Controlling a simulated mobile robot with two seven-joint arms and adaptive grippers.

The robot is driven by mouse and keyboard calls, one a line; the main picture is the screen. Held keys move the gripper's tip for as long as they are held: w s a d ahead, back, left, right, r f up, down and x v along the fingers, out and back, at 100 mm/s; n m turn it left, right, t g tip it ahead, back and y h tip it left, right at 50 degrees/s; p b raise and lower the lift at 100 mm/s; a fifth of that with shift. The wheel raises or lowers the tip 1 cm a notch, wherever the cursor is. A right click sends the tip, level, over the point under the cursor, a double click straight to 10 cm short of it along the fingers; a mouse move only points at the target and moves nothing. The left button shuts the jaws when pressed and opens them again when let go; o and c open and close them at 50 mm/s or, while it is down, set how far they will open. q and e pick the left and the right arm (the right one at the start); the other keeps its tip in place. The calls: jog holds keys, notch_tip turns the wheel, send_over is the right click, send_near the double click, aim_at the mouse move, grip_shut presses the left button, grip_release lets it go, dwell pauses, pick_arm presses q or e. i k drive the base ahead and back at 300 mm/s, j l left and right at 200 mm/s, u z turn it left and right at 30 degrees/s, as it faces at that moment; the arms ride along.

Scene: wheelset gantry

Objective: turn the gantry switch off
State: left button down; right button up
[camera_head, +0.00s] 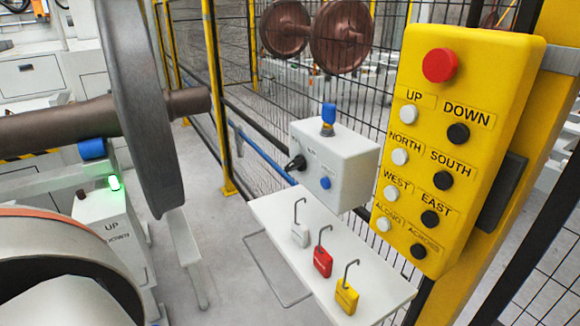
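A grey-white box (350,160) is mounted on the mesh fence in the middle of the view. A black rotary switch knob (295,163) sits on its left part, and a blue round button (325,183) is to the right of it. Its small lettering is too small to read. A blue cap or lamp (328,115) stands on top of the box. The yellow gantry pendant (465,120) hangs at the right, with a red button (440,65) on top and rows of white and black direction buttons. Neither of my grippers is in view.
A white shelf (265,208) below the box holds white (300,236), red (323,262) and yellow (347,297) padlocks. A large wheelset (140,90) fills the left, near a grey UP/DOWN box (105,215) with a lit green button. Floor (215,225) shows between them.

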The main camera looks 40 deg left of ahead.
aim_at(299, 164)
jog(key=k+j+u, duration=0.2)
jog(key=j, duration=0.45)
jog(key=j+u, duration=0.25)
jog(key=j, duration=0.4)
